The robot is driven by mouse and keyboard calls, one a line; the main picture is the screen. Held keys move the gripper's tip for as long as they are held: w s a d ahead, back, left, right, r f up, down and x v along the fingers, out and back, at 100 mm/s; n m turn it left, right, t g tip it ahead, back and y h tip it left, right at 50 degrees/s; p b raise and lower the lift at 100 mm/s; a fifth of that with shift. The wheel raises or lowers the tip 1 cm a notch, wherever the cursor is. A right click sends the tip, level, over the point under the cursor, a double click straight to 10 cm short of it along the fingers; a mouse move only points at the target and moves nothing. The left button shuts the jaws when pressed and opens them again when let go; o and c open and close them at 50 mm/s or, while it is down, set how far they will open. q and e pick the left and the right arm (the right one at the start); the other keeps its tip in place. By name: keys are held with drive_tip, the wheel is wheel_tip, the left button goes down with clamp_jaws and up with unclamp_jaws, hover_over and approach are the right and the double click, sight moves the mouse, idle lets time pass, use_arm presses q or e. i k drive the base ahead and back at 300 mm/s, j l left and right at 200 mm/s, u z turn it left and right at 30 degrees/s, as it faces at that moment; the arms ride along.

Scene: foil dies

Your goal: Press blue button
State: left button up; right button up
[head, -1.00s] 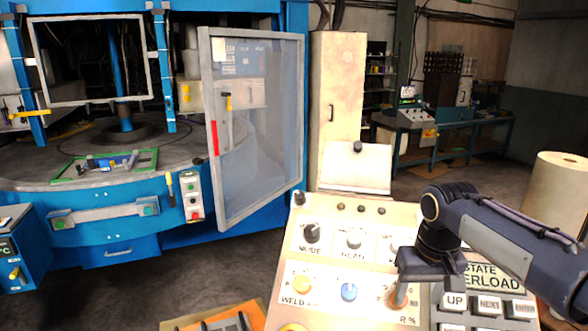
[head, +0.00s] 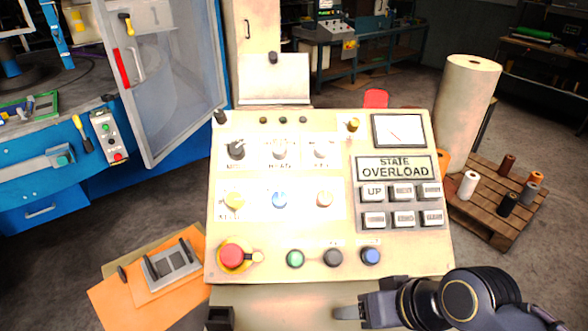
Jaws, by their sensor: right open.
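The cream control panel (head: 218,215) fills the middle of the head view. A dark blue button (head: 370,256) sits at the right end of its bottom row, beside a black button (head: 333,257) and a green one (head: 295,258).
A red mushroom button (head: 232,256) is at the panel's lower left. Grey labelled keys (head: 402,192) are at its right. A blue machine with an open glass door (head: 165,80) stands left. A pallet with spools (head: 490,215) and a large roll (head: 465,110) stand right.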

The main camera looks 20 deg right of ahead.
sight(370, 255)
drive_tip(key=k+l+z, duration=0.1)
drive_tip(key=l+z, duration=0.2)
drive_tip(key=z, duration=0.15)
drive_tip(key=l+z, duration=0.25)
drive_tip(key=z, duration=0.15)
drive_tip(key=k+l, duration=0.05)
